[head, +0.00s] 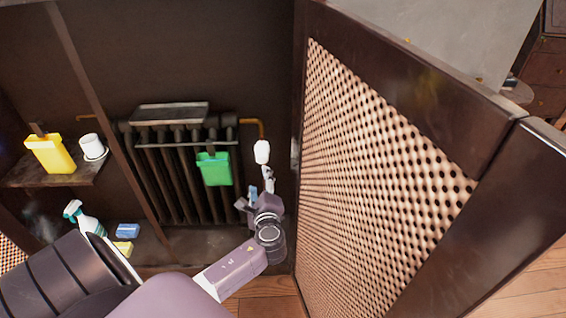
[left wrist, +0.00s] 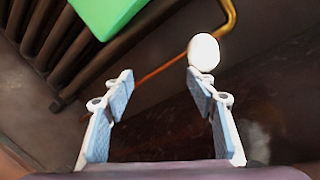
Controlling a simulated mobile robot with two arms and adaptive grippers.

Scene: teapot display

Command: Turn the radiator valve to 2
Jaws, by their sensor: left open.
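The white radiator valve (head: 262,151) sits at the right end of the dark ribbed radiator (head: 175,170), below a brass pipe. No number can be read on it. My left gripper (head: 260,181) is just below the valve in the head view, apart from it. In the left wrist view the valve (left wrist: 203,52) shows beyond the tip of the right finger. My left gripper (left wrist: 160,92) is open there, with nothing between its pads. My right gripper is not in view.
A green container (head: 214,169) hangs on the radiator's front. A perforated cabinet door (head: 375,160) stands open close at the right. Left shelves hold a yellow container (head: 50,153), a white cup (head: 93,147), a spray bottle (head: 82,218) and sponges (head: 127,231).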

